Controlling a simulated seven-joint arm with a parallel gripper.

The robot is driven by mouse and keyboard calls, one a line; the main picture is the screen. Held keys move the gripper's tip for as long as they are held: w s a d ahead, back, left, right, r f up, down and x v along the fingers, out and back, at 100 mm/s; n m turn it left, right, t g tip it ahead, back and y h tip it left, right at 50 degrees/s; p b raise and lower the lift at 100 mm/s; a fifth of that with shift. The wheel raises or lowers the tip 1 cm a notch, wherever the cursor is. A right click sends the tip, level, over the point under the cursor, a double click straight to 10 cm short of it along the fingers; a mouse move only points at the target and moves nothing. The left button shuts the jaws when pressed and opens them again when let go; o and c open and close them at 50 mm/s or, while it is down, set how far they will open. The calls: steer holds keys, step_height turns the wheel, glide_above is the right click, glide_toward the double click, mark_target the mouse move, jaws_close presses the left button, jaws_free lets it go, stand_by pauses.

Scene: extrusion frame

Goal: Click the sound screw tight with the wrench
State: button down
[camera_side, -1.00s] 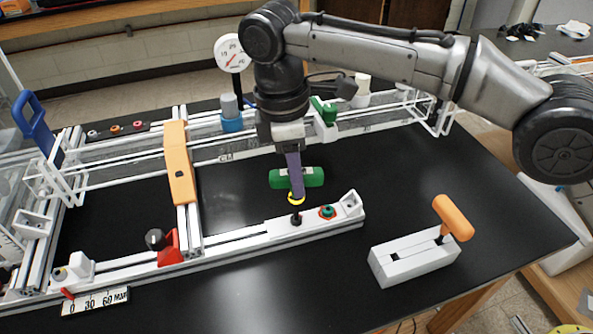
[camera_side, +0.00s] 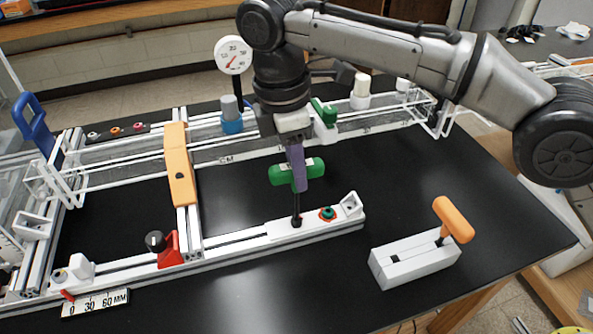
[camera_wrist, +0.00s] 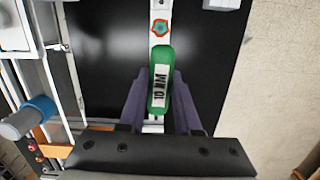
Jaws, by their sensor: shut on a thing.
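My gripper (camera_side: 299,186) is shut on a green-handled wrench (camera_side: 281,175), its purple fingers on either side of the handle. The wrench's dark shaft points down, upright, to a dark screw seat (camera_side: 296,222) on the white rail block; the fingers and handle hide how it sits on the screw. In the wrist view the green handle (camera_wrist: 160,62) with its "10 NM" label lies between the purple fingers (camera_wrist: 158,88). Another screw, green with a red-orange ring (camera_side: 327,212), sits on the block right of the shaft; it also shows in the wrist view (camera_wrist: 160,27).
An orange-handled tool (camera_side: 453,218) stands in a white holder (camera_side: 415,262) at right. An orange crossbar (camera_side: 180,165), a red clamp with a black knob (camera_side: 170,248) and a dial gauge (camera_side: 233,55) stand left. Black table is free in front of the rail.

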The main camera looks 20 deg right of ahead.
steer(key=shift+r, duration=0.55)
steer(key=shift+r, duration=0.1)
steer(key=shift+r, duration=1.4)
